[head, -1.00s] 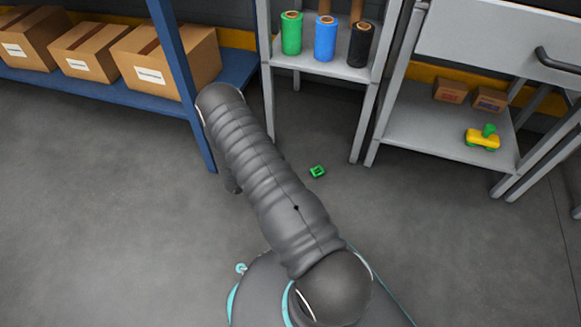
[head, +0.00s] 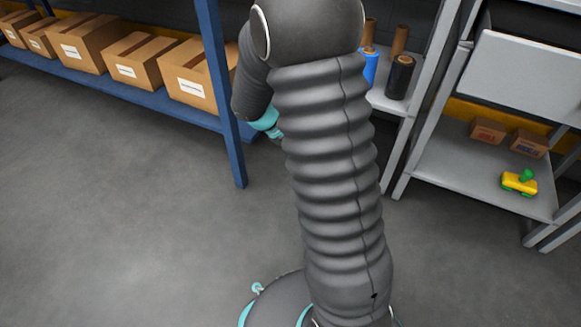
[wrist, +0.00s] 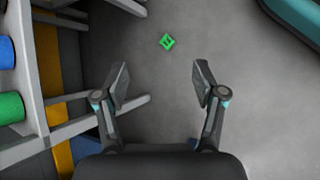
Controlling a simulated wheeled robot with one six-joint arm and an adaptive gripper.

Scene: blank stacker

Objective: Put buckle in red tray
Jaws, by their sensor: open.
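The green buckle (wrist: 167,42) lies on the grey floor and shows in the wrist view, beyond the fingertips and near the middle. My gripper (wrist: 160,82) is open and empty, with its two fingers spread apart. The buckle is apart from both fingers, with floor visible between them. In the head view my arm hides the floor where the buckle lies, and my gripper is hidden behind the arm too. I see no red tray in either view.
A blue shelf (head: 150,104) with cardboard boxes stands at left. A grey shelf (head: 393,101) holds blue and black rolls. A grey lower shelf (head: 455,182) at right holds small boxes and a yellow-green toy (head: 519,182). The floor at front left is clear.

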